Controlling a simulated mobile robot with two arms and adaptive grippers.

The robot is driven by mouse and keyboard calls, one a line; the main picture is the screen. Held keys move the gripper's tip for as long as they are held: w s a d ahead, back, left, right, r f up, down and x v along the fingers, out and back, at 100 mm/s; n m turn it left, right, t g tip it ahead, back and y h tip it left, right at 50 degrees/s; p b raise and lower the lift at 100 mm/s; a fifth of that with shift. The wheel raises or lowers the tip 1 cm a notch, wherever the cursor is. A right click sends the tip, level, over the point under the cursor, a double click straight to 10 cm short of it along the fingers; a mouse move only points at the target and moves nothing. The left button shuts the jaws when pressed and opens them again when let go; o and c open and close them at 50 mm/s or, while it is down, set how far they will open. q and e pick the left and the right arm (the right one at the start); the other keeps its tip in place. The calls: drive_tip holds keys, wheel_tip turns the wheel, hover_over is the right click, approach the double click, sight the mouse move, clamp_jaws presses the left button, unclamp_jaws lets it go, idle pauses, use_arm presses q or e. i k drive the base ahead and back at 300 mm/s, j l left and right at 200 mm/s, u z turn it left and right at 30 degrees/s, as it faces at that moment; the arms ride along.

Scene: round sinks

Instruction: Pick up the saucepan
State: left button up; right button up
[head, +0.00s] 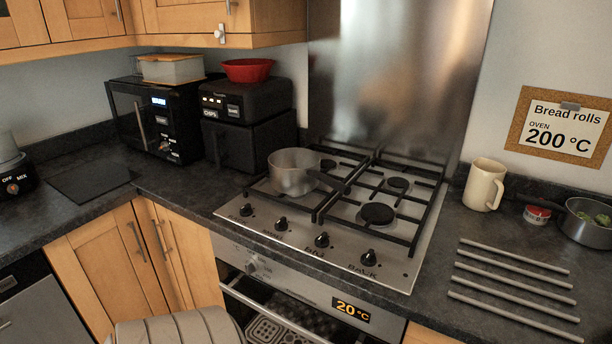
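A silver saucepan (292,176) stands upright on the left part of the gas hob (405,268), over a black pan support. Its dark handle points right and slightly toward the front, across the middle of the hob. A second, grey pan (584,232) with green food in it stands on the worktop at the right edge, partly cut off. Neither of my grippers shows in the head view, so what they hold cannot be seen.
A cream mug (484,185), a small red-and-white round item (536,214) and several metal rods (515,283) are right of the hob. A microwave (150,118) and a black air fryer (247,125) stand behind left.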

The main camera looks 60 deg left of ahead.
sight(311, 179)
drive_tip(key=u, duration=1.95)
drive_tip(key=i+j+z, duration=0.5)
drive_tip(key=j, duration=0.15)
drive_tip(key=j+z, duration=0.25)
drive_tip(key=i+j+z, duration=0.25)
drive_tip(key=j, duration=0.3)
drive_tip(key=k+l, duration=0.05)
drive_tip(key=k, duration=0.05)
